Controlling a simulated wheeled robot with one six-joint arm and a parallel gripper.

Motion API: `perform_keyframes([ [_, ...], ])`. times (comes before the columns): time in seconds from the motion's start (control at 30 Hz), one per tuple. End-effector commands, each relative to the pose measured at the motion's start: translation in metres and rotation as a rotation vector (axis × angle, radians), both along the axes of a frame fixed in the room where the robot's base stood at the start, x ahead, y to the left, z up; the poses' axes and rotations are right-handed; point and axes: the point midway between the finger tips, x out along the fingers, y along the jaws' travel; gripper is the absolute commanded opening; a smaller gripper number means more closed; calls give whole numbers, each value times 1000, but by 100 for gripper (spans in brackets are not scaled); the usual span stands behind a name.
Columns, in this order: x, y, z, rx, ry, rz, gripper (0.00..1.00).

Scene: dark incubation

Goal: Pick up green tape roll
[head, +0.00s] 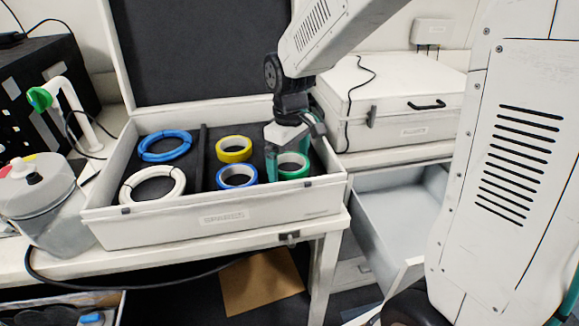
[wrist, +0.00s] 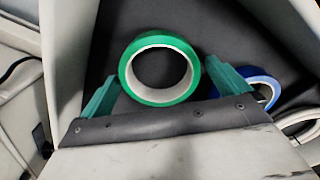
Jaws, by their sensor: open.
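The green tape roll (head: 293,170) lies flat in the right front of an open white case (head: 150,213). In the wrist view the green tape roll (wrist: 126,76) shows its round hole, with its near edge close to the gripper. My gripper (head: 275,155) is above the case by the green roll. In the wrist view its two teal fingers (wrist: 166,92) are apart, one on each side of the roll. The fingers appear open around the roll; whether they touch it I cannot tell.
A blue tape roll (head: 237,187) lies just left of the green one, a yellow roll (head: 234,142) behind it. A blue cable coil (head: 164,137) and a white coil (head: 131,188) lie left of the divider (head: 199,150). An open drawer (head: 385,225) is at right.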

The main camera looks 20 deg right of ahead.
Motion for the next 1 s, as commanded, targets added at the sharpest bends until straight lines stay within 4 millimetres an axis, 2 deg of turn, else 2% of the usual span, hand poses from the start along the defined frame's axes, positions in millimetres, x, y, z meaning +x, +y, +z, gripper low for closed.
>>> perform_keyframes([
  [0.07,0,0,0,0,0,0,97],
  [0.2,0,0,0,0,0,0,59],
  [0.57,0,0,6,0,-1,0,59],
  [0.67,1,0,20,0,-4,0,59],
  [1.0,0,0,85,1,-3,0,59],
])
